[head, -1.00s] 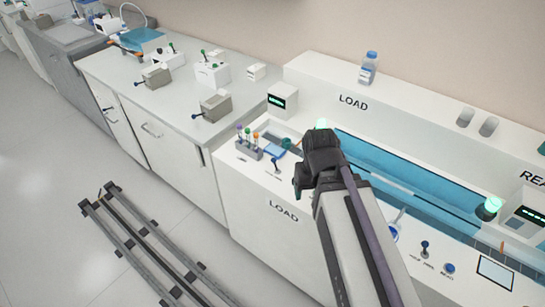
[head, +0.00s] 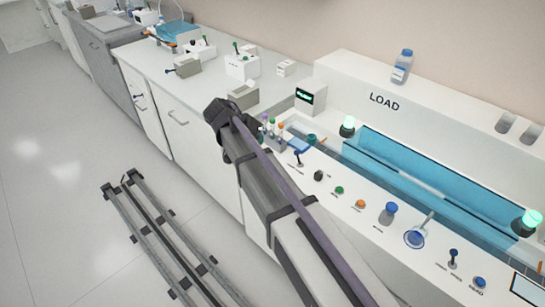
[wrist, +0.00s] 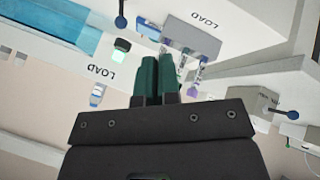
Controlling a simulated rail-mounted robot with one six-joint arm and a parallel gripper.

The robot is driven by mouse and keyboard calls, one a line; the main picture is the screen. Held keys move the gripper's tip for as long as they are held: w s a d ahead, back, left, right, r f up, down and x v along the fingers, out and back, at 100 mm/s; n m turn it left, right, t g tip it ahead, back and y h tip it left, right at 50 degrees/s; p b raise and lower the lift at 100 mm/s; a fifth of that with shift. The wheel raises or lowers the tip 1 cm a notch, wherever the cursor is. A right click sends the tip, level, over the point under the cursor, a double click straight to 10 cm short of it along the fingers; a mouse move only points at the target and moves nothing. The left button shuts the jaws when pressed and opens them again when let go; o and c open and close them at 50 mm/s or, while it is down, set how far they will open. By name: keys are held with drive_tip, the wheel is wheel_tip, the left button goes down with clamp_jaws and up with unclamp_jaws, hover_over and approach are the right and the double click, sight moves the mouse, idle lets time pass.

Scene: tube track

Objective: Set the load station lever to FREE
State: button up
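The load station lever (head: 299,158) is a small dark-knobbed lever on the white front panel, just right of the tube rack. Its lettering is too small to read. In the wrist view, which is upside down, a lever with a blue knob (wrist: 121,21) stands at the top left. My gripper's fingers (wrist: 158,58) are green, side by side and shut with nothing visible between them. They are apart from the lever. In the head view my wrist is left of the tube rack, over the counter's front edge, and hides the fingers.
A grey tube rack (wrist: 191,38) with capped tubes stands beside the lever. Knobs and buttons (head: 339,190) line the panel to the right. A blue trough (head: 420,185) and a lit green lamp (head: 347,127) are behind. Grey boxes (head: 243,95) stand on the left counter.

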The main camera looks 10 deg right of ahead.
drive_tip(key=shift+s+d, duration=0.1)
drive_tip(key=shift+d, duration=0.15)
clamp_jaws()
drive_tip(key=b, duration=0.9)
approach(286, 163)
drive_tip(key=w+d+f, duration=0.2)
drive_tip(key=w+f, duration=0.1)
drive_tip(key=shift+w+d+f, duration=0.2)
drive_tip(key=shift+w+f, duration=0.05)
drive_tip(key=shift+w, duration=0.1)
drive_tip(key=d, duration=0.1)
drive_tip(key=s+d+r+p, duration=0.1)
drive_tip(key=d+p, duration=0.1)
drive_tip(key=shift+s+d+r, duration=0.15)
drive_tip(key=shift+d+r, duration=0.05)
drive_tip(key=shift+r, duration=0.15)
drive_tip(key=shift+d, duration=0.2)
drive_tip(key=shift+s+a, duration=0.1)
